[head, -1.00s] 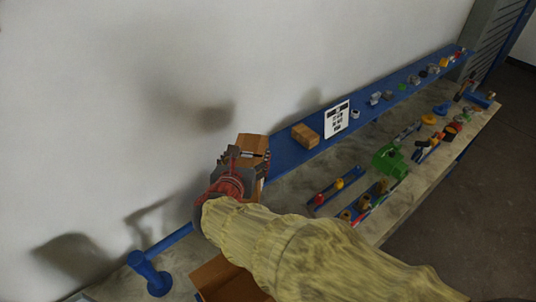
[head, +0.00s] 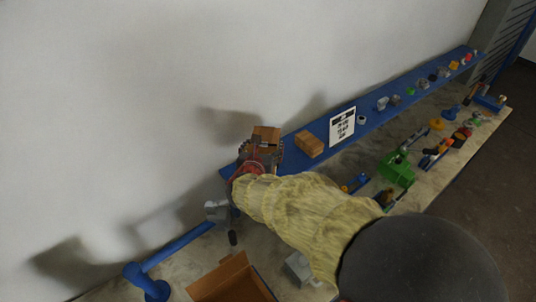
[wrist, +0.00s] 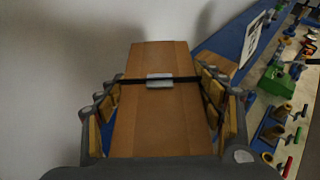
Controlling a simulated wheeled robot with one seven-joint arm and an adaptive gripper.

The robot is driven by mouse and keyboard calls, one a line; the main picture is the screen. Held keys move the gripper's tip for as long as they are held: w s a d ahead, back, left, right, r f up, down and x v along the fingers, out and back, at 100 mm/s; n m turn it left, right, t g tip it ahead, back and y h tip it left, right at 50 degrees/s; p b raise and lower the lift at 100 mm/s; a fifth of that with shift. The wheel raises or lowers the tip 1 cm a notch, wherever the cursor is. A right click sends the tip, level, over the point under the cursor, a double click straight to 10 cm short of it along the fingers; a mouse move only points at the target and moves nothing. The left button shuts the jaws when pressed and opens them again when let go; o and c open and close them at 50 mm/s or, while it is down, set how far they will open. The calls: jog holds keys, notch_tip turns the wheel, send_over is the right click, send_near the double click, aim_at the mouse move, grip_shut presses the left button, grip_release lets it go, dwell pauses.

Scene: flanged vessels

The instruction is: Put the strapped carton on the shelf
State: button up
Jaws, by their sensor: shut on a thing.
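The strapped carton (wrist: 152,120) is brown with a dark strap and a pale buckle, seen in the wrist view between my fingers. My gripper (head: 258,158) is shut on it, with the padded fingers along both sides. In the head view the carton (head: 266,134) appears at the near left end of the blue shelf (head: 400,102), against the wall side. I cannot tell whether its underside touches the shelf; my gripper and arm hide it.
A smaller brown box (head: 309,144) and a white sign (head: 342,126) stand on the shelf just right of the carton. Several small parts line its far end. Below, the bench holds an open brown box (head: 232,280), a green machine (head: 397,170) and a blue fitting (head: 150,284).

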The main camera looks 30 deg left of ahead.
jog(key=w+f, duration=0.3)
jog(key=f, duration=0.3)
jog(key=shift+w+p, duration=0.2)
jog(key=shift+p, duration=0.2)
jog(key=shift+s+f, duration=0.1)
jog(key=shift+f, duration=0.15)
jog(key=shift+f, duration=0.15)
jog(key=o, duration=2.1)
jog(key=shift+f, duration=0.15)
jog(key=b+v, duration=0.1)
jog(key=v, duration=1.1)
jog(key=shift+s, duration=0.1)
